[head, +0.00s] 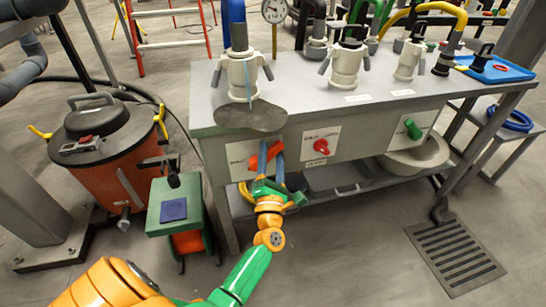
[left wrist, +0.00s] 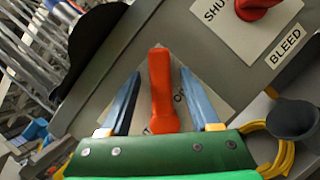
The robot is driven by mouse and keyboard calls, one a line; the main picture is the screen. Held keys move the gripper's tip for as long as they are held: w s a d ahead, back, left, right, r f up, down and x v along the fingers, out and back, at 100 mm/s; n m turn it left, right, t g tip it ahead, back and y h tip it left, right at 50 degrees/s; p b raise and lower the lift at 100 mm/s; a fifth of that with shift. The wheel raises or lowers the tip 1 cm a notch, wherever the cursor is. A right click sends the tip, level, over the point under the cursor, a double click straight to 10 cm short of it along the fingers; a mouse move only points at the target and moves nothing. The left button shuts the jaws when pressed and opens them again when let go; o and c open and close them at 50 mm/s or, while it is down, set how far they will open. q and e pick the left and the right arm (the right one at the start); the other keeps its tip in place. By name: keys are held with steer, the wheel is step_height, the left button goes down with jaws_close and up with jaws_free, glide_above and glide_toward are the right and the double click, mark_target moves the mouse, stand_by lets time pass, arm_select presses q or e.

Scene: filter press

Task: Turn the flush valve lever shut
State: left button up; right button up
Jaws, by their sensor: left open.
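A red-orange lever (head: 273,151) sits on a pale plate on the left of the bench's front panel. In the left wrist view the lever (left wrist: 161,92) stands between my fingers, with a gap on each side. My left gripper (left wrist: 158,75) is open around it, its two blue-grey fingers apart and pointing at the panel. In the head view my left gripper (head: 270,163) reaches the panel from below and partly covers the lever. The plate's writing is mostly hidden or too small, so I cannot read which valve it names. My right gripper is not in view.
A red knob (head: 321,146) on its own plate is just right of the lever, and a green lever (head: 412,128) is farther right. A dark round plate (head: 250,117) overhangs the bench edge above. An orange drum (head: 108,150) and small green stand (head: 176,205) are left.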

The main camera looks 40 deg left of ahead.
arm_select(q)
steer(key=shift+c, duration=0.2)
jaws_close()
steer(key=shift+f, duration=0.1)
stand_by(1.0)
